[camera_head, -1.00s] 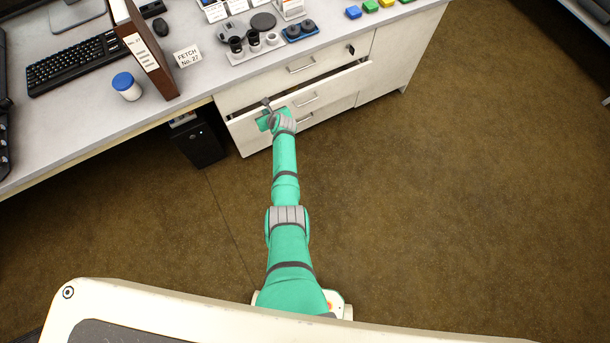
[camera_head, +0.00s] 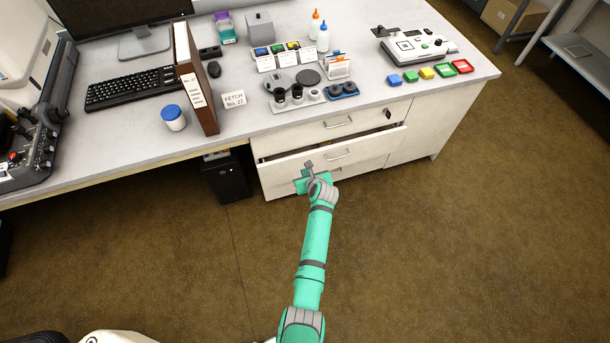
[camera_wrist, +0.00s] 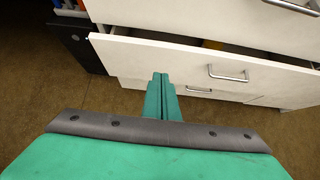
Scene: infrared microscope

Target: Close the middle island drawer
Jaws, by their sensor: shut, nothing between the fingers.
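The middle island drawer (camera_head: 365,152) is white with a metal bar handle and stands partly open, with a dark gap along its top. It also shows in the wrist view (camera_wrist: 135,58), where its handle (camera_wrist: 228,73) is right of my fingers. My gripper (camera_head: 308,168) is at the left part of the drawer front. In the wrist view my gripper (camera_wrist: 161,80) is shut and empty, its fingertips at the drawer front. I cannot tell whether they touch it. The arm partly hides the front in the head view.
The upper drawer (camera_head: 300,137) above is shut, with a key in its lock. A black computer tower (camera_head: 227,180) stands on the floor to the left. The desktop holds a binder (camera_head: 196,85), a blue-lidded jar (camera_head: 173,118) and small parts. The floor to the right is clear.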

